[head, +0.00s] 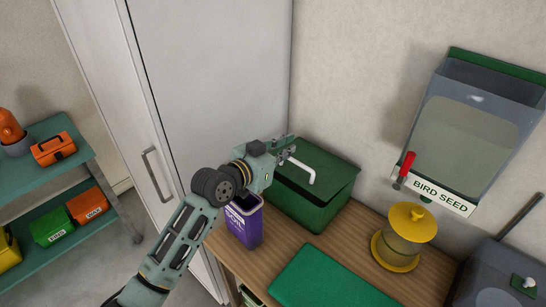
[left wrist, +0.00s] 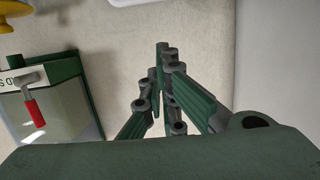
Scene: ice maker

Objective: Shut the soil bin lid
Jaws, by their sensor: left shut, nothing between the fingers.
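The green bin (head: 290,205) stands on the wooden counter against the wall. I take it for the soil bin. Its dark green lid (head: 330,178) lies across the top and looks slightly sloped; whether it is fully down is hard to tell. A white bent bar (head: 302,172) shows over the lid, close to my fingers; I cannot tell what it is attached to. My left gripper (head: 286,150) is shut and empty, above the bin's back left side. Its closed fingers also show in the left wrist view (left wrist: 163,75). My right gripper is not in view.
A purple open-topped container (head: 243,222) stands left of the bin. A yellow feeder (head: 405,235) and a green mat (head: 325,280) are on the counter (head: 235,262). The bird seed dispenser (head: 470,125) hangs on the wall. A tall white cabinet (head: 210,85) stands behind my arm.

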